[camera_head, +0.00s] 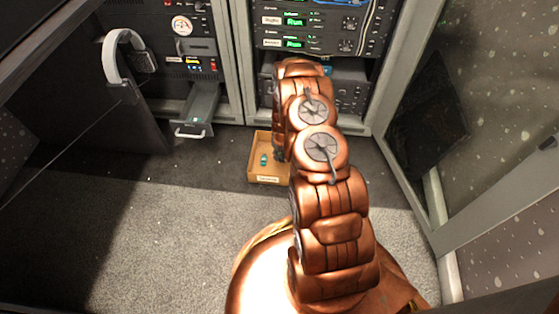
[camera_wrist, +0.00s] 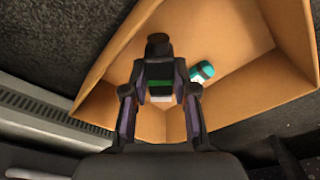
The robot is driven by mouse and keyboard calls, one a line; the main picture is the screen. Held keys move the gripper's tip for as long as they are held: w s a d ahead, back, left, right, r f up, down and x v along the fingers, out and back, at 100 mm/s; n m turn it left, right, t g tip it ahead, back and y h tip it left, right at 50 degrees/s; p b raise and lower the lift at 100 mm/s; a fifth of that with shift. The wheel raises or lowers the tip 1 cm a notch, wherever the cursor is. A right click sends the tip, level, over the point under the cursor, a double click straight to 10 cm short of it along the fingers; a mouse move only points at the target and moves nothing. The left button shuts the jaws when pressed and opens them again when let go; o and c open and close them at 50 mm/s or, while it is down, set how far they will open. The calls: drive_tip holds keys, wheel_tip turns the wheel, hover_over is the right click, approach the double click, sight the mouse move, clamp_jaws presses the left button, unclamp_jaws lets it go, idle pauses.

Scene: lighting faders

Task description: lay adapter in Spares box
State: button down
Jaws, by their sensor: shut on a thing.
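The open cardboard box (camera_head: 253,153) stands on the floor below the racks, with a small label on its front that I cannot read clearly. It also fills much of the wrist view (camera_wrist: 112,72). In the wrist view my gripper (camera_wrist: 160,84) is shut on a small dark piece with a green band, which I take to be the adapter (camera_wrist: 158,85). It is over the box's opening; its exact height is unclear. A teal and white piece (camera_wrist: 202,72) lies in the box, right of the gripper. My arm hides the gripper in the head view.
Equipment racks (camera_head: 320,22) stand behind the box. A drawer (camera_head: 196,112) is pulled out of the left rack. Headphones (camera_head: 122,55) hang on a dark panel at left. A grey-framed glass door (camera_head: 470,120) stands at right. Carpet left of the box is clear.

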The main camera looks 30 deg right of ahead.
sight(280, 159)
drive_tip(key=shift+f+b, duration=0.55)
drive_tip(key=shift+f, duration=1.15)
drive_tip(key=shift+f, duration=0.15)
drive_tip(key=c, duration=0.9)
unclamp_jaws()
